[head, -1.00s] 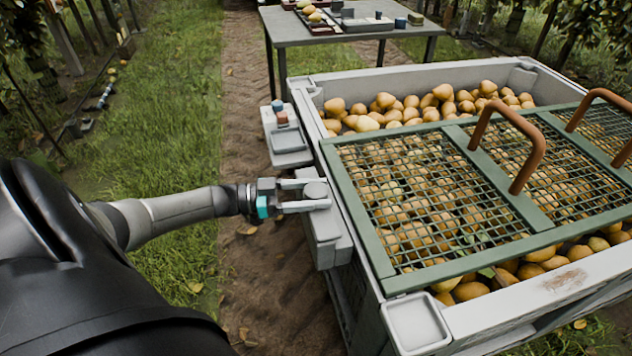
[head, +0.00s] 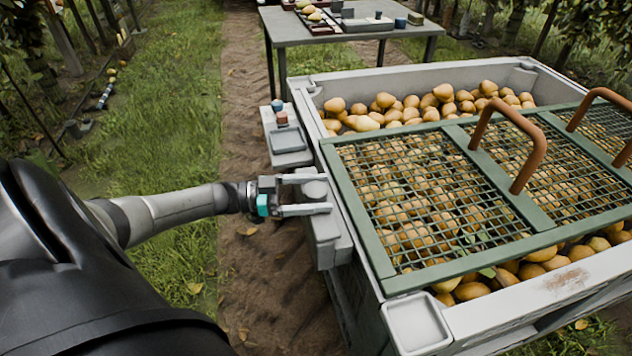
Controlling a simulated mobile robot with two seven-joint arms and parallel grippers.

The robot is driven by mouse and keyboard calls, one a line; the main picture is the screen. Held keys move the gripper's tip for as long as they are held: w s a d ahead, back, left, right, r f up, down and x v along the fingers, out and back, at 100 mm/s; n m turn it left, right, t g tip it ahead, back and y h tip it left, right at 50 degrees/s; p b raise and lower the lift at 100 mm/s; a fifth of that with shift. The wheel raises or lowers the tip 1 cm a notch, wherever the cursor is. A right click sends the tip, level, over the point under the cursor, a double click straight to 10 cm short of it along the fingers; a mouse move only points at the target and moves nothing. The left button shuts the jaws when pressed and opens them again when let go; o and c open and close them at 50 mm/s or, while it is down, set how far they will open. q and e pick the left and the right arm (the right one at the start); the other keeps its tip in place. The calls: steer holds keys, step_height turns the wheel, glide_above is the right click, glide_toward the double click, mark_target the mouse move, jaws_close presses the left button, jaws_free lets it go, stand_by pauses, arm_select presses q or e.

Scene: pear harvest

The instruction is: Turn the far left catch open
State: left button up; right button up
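The harvest bin (head: 420,328) is full of pears, and a green-framed mesh lid (head: 388,265) lies over much of it. A round grey knob, seemingly a catch (head: 314,189), sits on a grey block (head: 326,232) on the bin's left side. My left gripper (head: 318,193) comes in from the left with its two fingers spread. One finger is on the far side of the knob and one on the near side, with visible gaps to both. How far the catch is turned is hard to tell. My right gripper is out of view.
A small grey side shelf (head: 290,158) with a red and a blue item stands just beyond the gripper. The lid has brown handles (head: 530,150). A grey table (head: 330,36) with trays stands behind. The dirt path (head: 262,270) left of the bin is clear.

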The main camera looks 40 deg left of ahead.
arm_select(q)
steer(key=v, duration=0.7)
steer(key=shift+p, duration=0.4)
steer(key=b, duration=0.1)
glide_toward(304, 193)
steer(key=shift+v, duration=1.35)
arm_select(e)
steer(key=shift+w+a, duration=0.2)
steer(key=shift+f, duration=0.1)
